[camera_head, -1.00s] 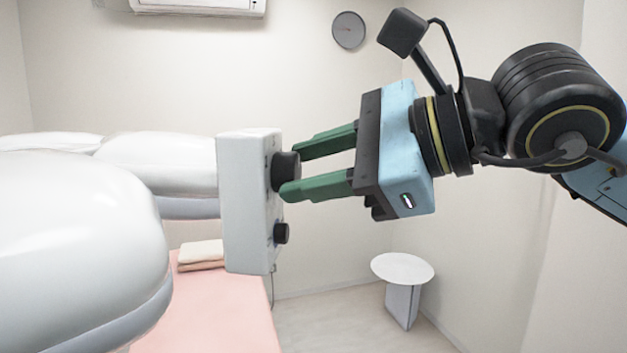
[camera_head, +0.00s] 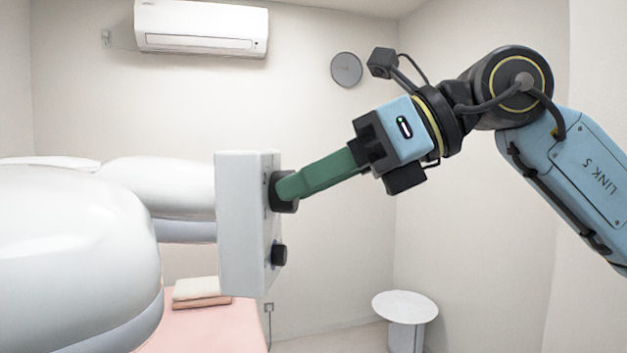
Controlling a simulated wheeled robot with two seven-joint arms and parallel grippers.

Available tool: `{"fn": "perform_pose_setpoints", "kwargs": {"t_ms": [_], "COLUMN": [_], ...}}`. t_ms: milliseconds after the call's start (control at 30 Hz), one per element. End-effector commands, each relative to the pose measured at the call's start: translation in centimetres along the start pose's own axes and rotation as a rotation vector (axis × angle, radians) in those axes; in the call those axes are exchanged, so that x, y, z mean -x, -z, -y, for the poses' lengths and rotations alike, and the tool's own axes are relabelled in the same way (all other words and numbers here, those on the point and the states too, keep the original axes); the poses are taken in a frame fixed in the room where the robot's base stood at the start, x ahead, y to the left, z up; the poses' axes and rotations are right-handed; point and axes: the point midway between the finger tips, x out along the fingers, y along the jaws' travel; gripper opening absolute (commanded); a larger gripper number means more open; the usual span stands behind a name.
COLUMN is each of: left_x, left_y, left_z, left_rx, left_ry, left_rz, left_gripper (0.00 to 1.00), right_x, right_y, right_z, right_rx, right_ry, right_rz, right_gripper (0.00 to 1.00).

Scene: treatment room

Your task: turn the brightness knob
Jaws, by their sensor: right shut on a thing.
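A white control box (camera_head: 240,225) stands upright left of centre, with black knobs on its right face. The larger upper knob (camera_head: 291,204) is partly hidden by my gripper's green fingers. A smaller lower knob (camera_head: 279,255) is in plain view and untouched. I cannot read which one is for brightness. My right gripper (camera_head: 284,188) reaches in from the right and is shut on the upper knob. Its fingers overlap in this view, so the far one is hidden. My left gripper is not in view.
Large white rounded lamp housings (camera_head: 75,255) fill the left side beside the box. A pink bed (camera_head: 215,330) with folded towels (camera_head: 201,290) lies below. A small round white table (camera_head: 405,305) stands at lower right. The space right of the box below my arm is clear.

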Motion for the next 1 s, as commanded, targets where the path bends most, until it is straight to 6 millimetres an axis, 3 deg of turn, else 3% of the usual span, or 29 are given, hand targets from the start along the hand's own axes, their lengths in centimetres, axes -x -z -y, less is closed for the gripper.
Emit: {"fn": "perform_pose_setpoints", "kwargs": {"t_ms": [767, 800, 933, 1000], "left_x": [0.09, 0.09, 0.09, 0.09], "left_y": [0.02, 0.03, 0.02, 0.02], "left_z": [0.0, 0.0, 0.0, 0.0], "left_rx": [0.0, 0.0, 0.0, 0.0], "left_ry": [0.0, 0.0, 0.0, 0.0], "left_rz": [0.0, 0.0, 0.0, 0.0], "left_gripper": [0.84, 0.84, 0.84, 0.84], "right_x": [0.02, 0.01, 0.01, 0.01], "right_y": [-0.04, -0.04, -0.03, -0.03], "right_z": [0.18, 0.18, 0.17, 0.17], "right_rx": [-0.1, -0.1, -0.1, -0.099], "right_ry": [-0.047, -0.047, -0.047, -0.047], "right_rz": [-0.004, -0.004, -0.005, -0.005], "right_gripper": [0.14, 0.38, 0.55, 0.58]}}
